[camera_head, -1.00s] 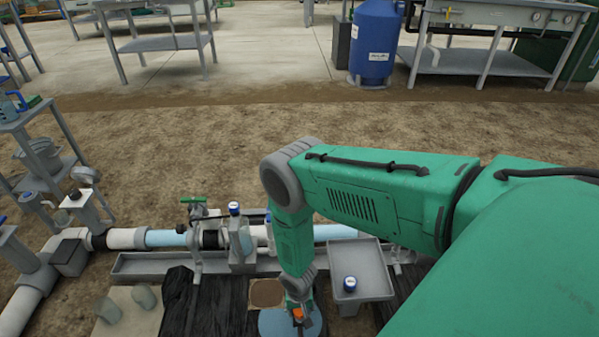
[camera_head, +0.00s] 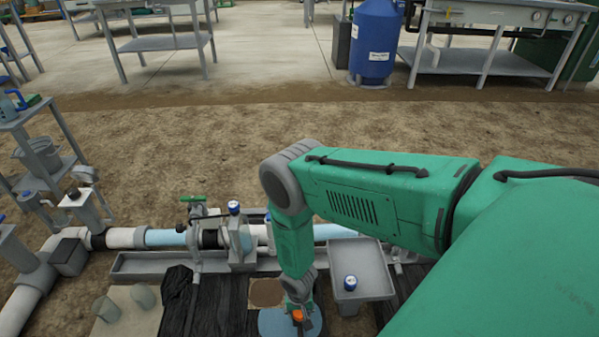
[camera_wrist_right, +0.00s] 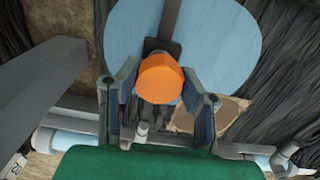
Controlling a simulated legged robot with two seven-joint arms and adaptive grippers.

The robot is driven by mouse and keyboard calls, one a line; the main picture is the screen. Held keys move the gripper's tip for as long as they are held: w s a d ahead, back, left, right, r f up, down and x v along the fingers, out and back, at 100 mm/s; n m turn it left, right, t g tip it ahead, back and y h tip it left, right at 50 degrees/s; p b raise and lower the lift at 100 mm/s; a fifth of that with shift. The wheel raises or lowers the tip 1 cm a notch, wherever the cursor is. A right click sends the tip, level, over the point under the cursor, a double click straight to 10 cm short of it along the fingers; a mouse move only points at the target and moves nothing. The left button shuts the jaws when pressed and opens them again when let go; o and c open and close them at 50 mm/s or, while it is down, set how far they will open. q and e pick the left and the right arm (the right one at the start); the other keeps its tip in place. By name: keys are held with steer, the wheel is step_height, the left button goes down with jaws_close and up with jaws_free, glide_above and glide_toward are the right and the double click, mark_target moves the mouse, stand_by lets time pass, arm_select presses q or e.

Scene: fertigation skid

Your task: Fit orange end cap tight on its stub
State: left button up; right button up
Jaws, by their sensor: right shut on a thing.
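The orange end cap (camera_wrist_right: 160,80) sits between the two fingers of my right gripper (camera_wrist_right: 158,92) in the right wrist view. My right gripper is shut on it. In the head view the orange cap (camera_head: 298,316) shows small at the bottom, below my right wrist, with the gripper (camera_head: 299,306) mostly hidden by the arm. Behind the cap is a round light-blue disc (camera_wrist_right: 226,45) with a dark bar. The stub is not clearly visible; I cannot tell whether the cap is seated on it. My left gripper is not in view.
A grey tray (camera_head: 374,284) with a blue-capped item (camera_head: 350,283) stands right of my wrist. Pipework with a green-handled valve (camera_head: 194,198) runs behind and left. Two grey cups (camera_head: 106,309) stand on a pale board at lower left. Black sheeting lies around.

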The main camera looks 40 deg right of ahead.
steer(key=shift+f, duration=0.3)
steer(key=shift+f, duration=0.3)
stand_by(0.3)
steer(key=o, duration=0.5)
steer(key=shift+f, duration=0.35)
stand_by(0.4)
steer(key=c, duration=0.5)
steer(key=shift+o, duration=0.2)
steer(key=m, duration=0.3)
steer(key=shift+f, duration=0.1)
